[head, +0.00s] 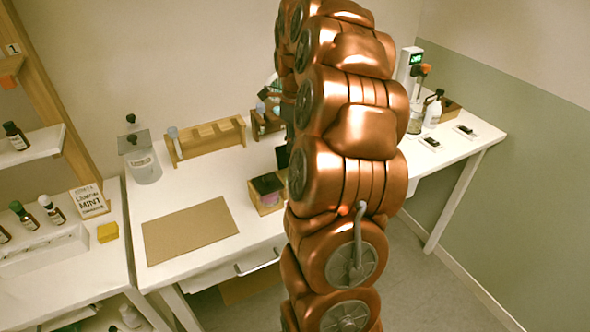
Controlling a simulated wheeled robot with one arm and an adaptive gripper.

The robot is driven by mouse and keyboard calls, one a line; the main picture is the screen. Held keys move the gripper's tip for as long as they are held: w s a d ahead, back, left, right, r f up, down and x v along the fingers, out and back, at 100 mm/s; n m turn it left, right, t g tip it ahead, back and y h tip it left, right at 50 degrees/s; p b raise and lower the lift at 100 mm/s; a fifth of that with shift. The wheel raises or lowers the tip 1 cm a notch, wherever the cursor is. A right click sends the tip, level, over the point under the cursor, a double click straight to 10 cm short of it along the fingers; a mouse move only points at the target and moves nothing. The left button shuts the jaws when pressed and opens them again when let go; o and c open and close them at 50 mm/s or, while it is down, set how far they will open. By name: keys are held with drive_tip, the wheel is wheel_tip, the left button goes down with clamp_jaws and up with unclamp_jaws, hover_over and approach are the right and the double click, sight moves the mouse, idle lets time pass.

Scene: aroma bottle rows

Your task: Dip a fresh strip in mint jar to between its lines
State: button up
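My copper arm fills the middle of the view. A small wooden box with a dark top (267,187) stands left of the arm. I cannot make out any strip or its lines.
A wooden rack (208,139) stands at the back, and a brown mat (190,232) lies in front. A lemon mint card (89,200), yellow block (107,232) and small bottles (52,210) are on the left bench. A white bottle (433,113) stands at right.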

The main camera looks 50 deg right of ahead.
drive_tip(key=shift+f+b, duration=1.2)
drive_tip(key=shift+f, duration=0.25)
idle(1.1)
drive_tip(key=shift+f+b, duration=0.3)
drive_tip(key=shift+b, duration=0.75)
idle(1.7)
drive_tip(key=shift+r, duration=0.2)
idle(0.7)
drive_tip(key=shift+r, duration=2.9)
drive_tip(key=shift+a, duration=0.1)
